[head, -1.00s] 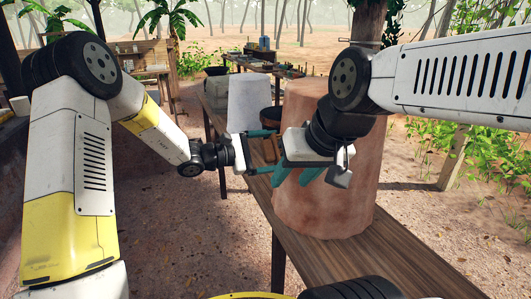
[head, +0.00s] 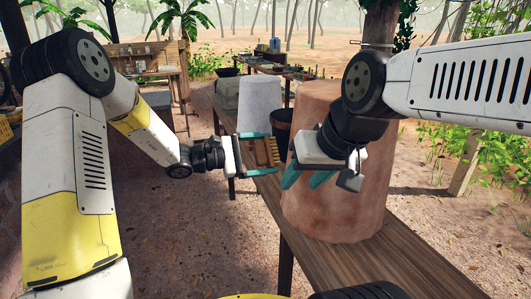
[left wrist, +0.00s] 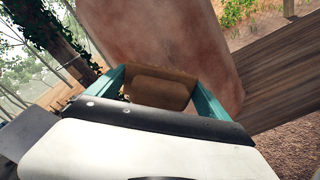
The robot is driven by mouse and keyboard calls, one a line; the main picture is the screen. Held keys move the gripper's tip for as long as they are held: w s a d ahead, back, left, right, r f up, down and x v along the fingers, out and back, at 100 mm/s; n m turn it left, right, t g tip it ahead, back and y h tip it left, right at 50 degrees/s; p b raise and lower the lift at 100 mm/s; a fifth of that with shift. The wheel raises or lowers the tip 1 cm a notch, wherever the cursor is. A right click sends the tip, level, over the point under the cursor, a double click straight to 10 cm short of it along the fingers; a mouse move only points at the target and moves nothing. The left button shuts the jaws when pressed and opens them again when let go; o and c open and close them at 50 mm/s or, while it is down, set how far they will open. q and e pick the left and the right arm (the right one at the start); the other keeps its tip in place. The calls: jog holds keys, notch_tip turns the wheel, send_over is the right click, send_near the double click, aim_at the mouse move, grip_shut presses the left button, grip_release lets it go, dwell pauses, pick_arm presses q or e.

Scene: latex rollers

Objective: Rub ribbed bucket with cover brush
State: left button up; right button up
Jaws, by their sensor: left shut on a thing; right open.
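My left gripper (head: 277,154), with teal fingers, is shut on a brown wooden brush (head: 262,153), whose toothed edge faces right. It holds the brush in the air left of the big reddish cylinder. In the left wrist view the brush (left wrist: 158,92) sits between the fingers, with the cylinder behind. My right gripper (head: 306,178) is open and empty in front of the cylinder's upper left part; I cannot tell if it touches. A dark brown bucket (head: 281,125) stands behind the brush, partly hidden by the cylinder; I cannot make out ribs on it.
The tall reddish cylinder (head: 345,205) stands on a long wooden table (head: 375,268). A pale cylinder (head: 260,103) and a grey block (head: 229,93) stand farther back on it. A planter-like crowded table lies behind. Open ground is left of the table.

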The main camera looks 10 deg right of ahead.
aim_at(255, 154)
pick_arm(q)
jog(key=shift+s+a, duration=0.1)
jog(key=shift+a, duration=0.15)
jog(key=shift+v, duration=1.55)
jog(key=shift+d, duration=0.15)
jog(key=shift+d+r, duration=0.25)
jog(key=shift+d, duration=0.85)
jog(key=shift+d+r, duration=0.2)
jog(key=shift+d, duration=0.9)
jog(key=shift+d+r, duration=0.25)
jog(key=shift+d, duration=0.85)
jog(key=shift+x, duration=1.25)
